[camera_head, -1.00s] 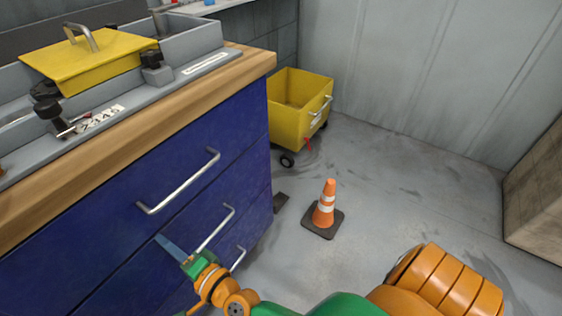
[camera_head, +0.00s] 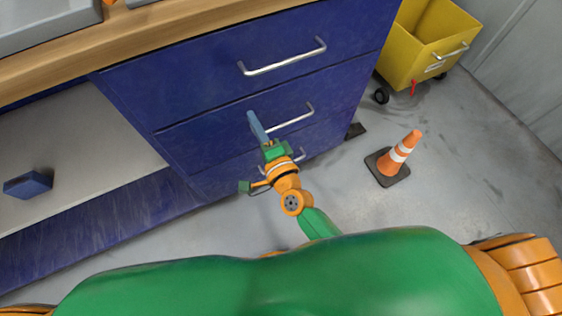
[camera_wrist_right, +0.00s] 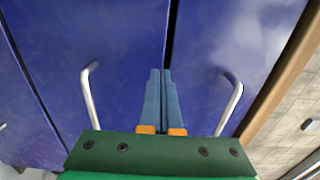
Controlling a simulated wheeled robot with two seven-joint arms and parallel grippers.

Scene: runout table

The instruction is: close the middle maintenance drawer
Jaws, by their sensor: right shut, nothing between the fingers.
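The middle maintenance drawer (camera_head: 215,140) is a blue front with a silver bar handle (camera_head: 292,120), between the top drawer (camera_head: 200,85) and a lower one. Its front looks nearly flush with its neighbours; I cannot tell whether a small gap remains. My right gripper (camera_head: 252,119) is shut and empty, its blue fingers pointing at the middle drawer front, left of its handle. In the right wrist view the fingers (camera_wrist_right: 162,85) are together near the dark seam, between the middle handle (camera_wrist_right: 88,95) and the top handle (camera_wrist_right: 232,100). Contact is unclear. My left gripper is out of view.
A wooden worktop (camera_head: 150,32) runs above the drawers. An open bay with a blue block (camera_head: 28,184) lies left. An orange cone (camera_head: 400,155) and a yellow wheeled cart (camera_head: 425,50) stand on the floor to the right.

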